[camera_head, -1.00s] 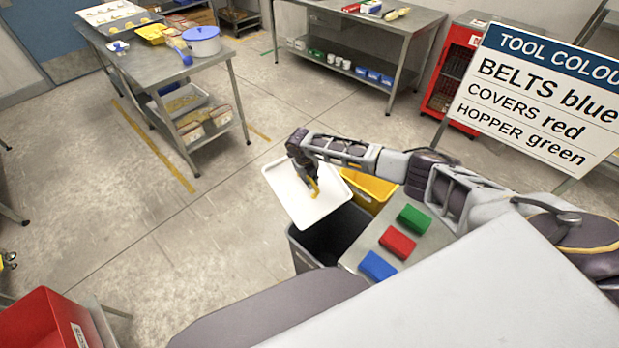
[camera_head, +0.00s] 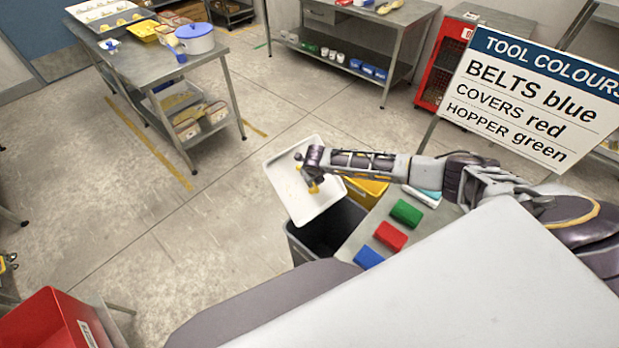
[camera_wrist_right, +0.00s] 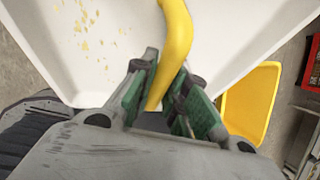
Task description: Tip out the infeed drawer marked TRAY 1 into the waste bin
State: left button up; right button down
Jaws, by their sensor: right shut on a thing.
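A white tray (camera_head: 290,165) hangs tilted above the dark grey waste bin (camera_head: 335,232), its inside turned partly towards me. Its lower edge is near the bin's far rim; I cannot tell whether they touch. Several yellowish crumbs cling to the tray floor, clearest in the right wrist view (camera_wrist_right: 40,45). My right gripper (camera_head: 313,185) is shut on the tray's yellow handle (camera_wrist_right: 175,45), which sits between the green pads. No TRAY 1 mark is legible. The open bin looks dark inside, and its contents cannot be made out. My left gripper is not in view.
A yellow bin (camera_head: 366,190) stands beside the waste bin. A grey stand (camera_head: 362,222) with green, red and blue blocks is close on its right. A tool-colour sign (camera_head: 535,95) stands at the right, a red box (camera_head: 45,325) at lower left.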

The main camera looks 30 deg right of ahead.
aim_at(317, 188)
jog(key=shift+s+d+r+t, duration=0.1)
jog(key=shift+s+t, duration=0.2)
jog(key=shift+s, duration=0.15)
jog(key=shift+s+d+r+t+b, duration=0.1)
jog(key=shift+s+t+b, duration=0.4)
jog(key=shift+t+b, duration=0.15)
jog(key=shift+s+d+r+t, duration=0.15)
jog(key=shift+s+t, duration=0.4)
jog(key=shift+s, duration=0.15)
jog(key=shift+s+d+t+y+b, duration=0.15)
jog(key=shift+s+t+y+b, duration=0.15)
jog(key=shift+s+t+b, duration=0.15)
jog(key=shift+s, duration=0.2)
jog(key=shift+s+t, duration=0.1)
jog(key=shift+t, duration=0.15)
jog(key=shift+d, duration=0.1)
